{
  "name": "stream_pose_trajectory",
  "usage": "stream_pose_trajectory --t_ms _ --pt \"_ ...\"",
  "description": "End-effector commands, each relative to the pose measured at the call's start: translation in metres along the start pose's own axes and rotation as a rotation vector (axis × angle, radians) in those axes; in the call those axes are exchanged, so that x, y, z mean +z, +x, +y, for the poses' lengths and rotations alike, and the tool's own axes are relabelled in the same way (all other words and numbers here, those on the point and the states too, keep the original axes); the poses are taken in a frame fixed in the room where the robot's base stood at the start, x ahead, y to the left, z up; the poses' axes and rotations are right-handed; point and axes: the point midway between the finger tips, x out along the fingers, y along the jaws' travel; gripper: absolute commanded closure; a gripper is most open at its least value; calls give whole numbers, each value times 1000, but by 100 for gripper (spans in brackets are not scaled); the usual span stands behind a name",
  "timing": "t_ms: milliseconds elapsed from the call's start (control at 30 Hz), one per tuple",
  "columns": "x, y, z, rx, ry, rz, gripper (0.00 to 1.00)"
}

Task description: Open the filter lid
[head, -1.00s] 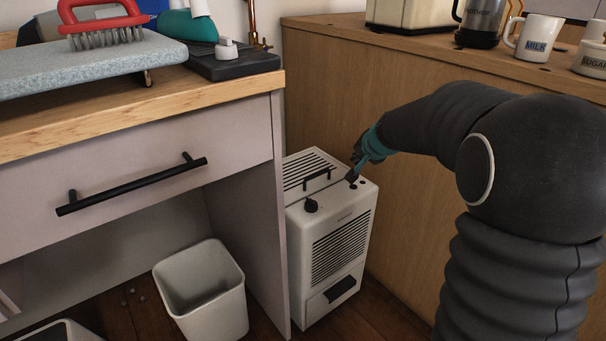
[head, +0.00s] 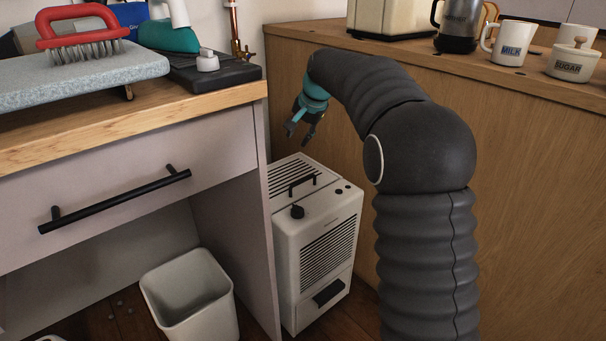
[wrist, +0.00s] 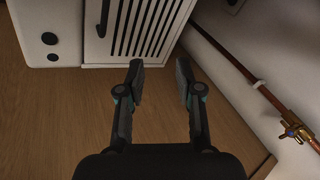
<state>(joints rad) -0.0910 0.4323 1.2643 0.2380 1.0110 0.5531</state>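A white appliance (head: 317,250) stands on the floor between the drawer cabinet and the wooden counter. Its top has a slatted lid (head: 285,176) with a black bar handle (head: 302,185), and a black knob sits near the front. The lid lies flat and closed. In the wrist view, the slatted lid (wrist: 141,35) is ahead of the fingers, with part of its handle at the top edge. My gripper (head: 300,130) is above the rear of the appliance, apart from it. Its two fingers also show in the wrist view (wrist: 161,75), spread with nothing between them.
The drawer cabinet (head: 120,170) with its overhanging worktop is close on the left. The wooden counter (head: 400,80) rises behind and right. A white bin (head: 190,295) stands on the floor at left. A copper pipe (wrist: 255,88) runs along the wall.

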Motion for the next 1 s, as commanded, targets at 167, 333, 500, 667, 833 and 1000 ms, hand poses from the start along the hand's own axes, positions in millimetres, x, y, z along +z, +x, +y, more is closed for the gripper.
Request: stream_pose_trajectory --t_ms 167,333,500,667,833,1000 --pt "6 -40 15 167 213 -58 65" --pt "21 -49 33 274 368 -102 65" --pt "24 -43 35 280 407 -102 65" --pt "28 -22 40 280 406 -104 65" --pt "32 8 48 279 405 -104 65" --pt "37 38 56 278 405 -104 65"
